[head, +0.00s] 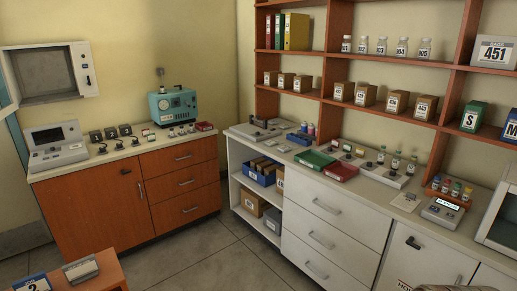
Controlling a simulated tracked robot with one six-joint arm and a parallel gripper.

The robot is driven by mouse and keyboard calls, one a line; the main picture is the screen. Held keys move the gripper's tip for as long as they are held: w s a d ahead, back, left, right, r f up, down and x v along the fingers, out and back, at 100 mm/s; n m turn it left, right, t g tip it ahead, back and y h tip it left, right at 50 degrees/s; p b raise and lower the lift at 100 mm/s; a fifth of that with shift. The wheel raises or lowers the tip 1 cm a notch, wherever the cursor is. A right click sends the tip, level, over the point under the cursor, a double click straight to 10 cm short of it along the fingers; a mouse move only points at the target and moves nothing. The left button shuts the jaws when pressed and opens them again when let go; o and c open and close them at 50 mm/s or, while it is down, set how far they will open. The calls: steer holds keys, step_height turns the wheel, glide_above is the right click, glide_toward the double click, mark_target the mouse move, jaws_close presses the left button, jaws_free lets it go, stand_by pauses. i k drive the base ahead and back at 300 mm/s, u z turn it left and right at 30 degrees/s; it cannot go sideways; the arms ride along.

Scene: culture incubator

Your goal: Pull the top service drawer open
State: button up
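Two drawer stacks are in the head view, and I cannot read a label saying which one is the service stack. The white counter on the right has a white top drawer (345,222) with a grey bar handle (326,206); it looks shut, flush with the drawers below. The wooden cabinet on the left has a brown top drawer (165,162) with a small bar handle (183,157); it looks shut too. My gripper is not in view, so its state and distance from either handle are hidden.
The grey tiled floor (215,245) between the cabinets is clear. A low wooden table (95,282) stands at the bottom left. The white counter's open shelves hold boxes and a blue crate (262,178).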

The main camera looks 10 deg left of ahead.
mark_target(154, 163)
steer(key=u, duration=0.4)
steer(key=i, duration=0.8)
steer(key=u, duration=0.65)
steer(key=i, duration=0.75)
steer(key=u, duration=0.4)
steer(key=i, duration=0.7)
steer(key=u, duration=0.35)
steer(key=i, duration=1.35)
steer(key=u, duration=0.2)
